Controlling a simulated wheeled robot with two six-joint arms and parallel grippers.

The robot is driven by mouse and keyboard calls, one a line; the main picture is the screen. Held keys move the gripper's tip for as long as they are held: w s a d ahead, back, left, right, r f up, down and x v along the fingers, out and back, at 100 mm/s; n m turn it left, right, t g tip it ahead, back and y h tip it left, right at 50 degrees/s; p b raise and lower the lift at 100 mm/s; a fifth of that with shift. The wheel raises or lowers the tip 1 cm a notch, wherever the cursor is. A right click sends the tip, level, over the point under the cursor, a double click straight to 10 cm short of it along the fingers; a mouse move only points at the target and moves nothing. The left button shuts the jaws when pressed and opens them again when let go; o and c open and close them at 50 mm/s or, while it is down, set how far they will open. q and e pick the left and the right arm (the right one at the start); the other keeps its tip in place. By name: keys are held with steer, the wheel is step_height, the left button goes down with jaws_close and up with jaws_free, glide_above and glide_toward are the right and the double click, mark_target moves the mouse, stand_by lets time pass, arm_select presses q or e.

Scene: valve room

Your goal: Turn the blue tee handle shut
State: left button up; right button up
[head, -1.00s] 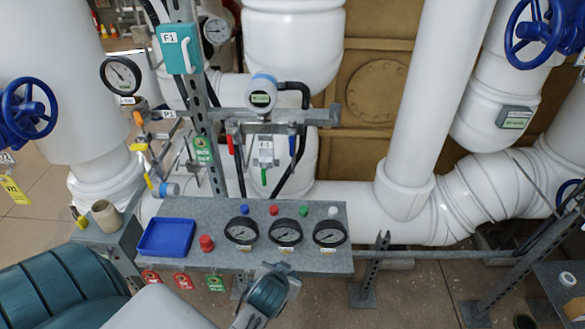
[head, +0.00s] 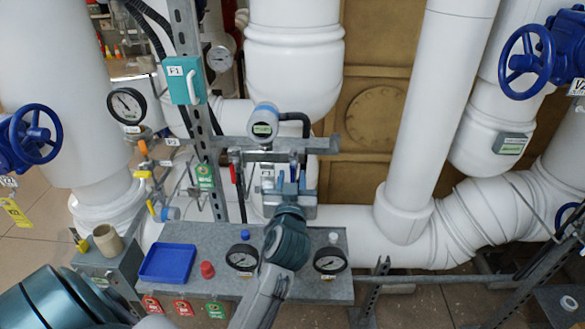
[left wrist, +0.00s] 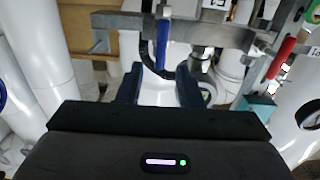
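The blue tee handle (head: 293,165) is on the small valve assembly behind the shelf, below the round gauge head. Its lower part is partly hidden by my gripper. In the left wrist view the blue handle (left wrist: 162,42) stands just beyond and between my fingertips. My left gripper (head: 287,184) is reaching up from below, over the shelf, close to the handle. In the wrist view its two fingers (left wrist: 162,82) are apart with no handle between them that I can make out. Whether a fingertip touches the handle is unclear. My right gripper is not in view.
A red handle (head: 233,173) hangs left of the blue one. A grey bracket bar (head: 325,143) crosses just above. The shelf (head: 210,236) below holds gauges, a blue tray (head: 167,263) and a red knob (head: 207,269). A teal box (head: 184,80) is on the upright.

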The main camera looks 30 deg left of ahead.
mark_target(292, 170)
arm_select(q)
steer(key=shift+x, duration=2.2)
steer(key=shift+c, duration=0.2)
jaws_close()
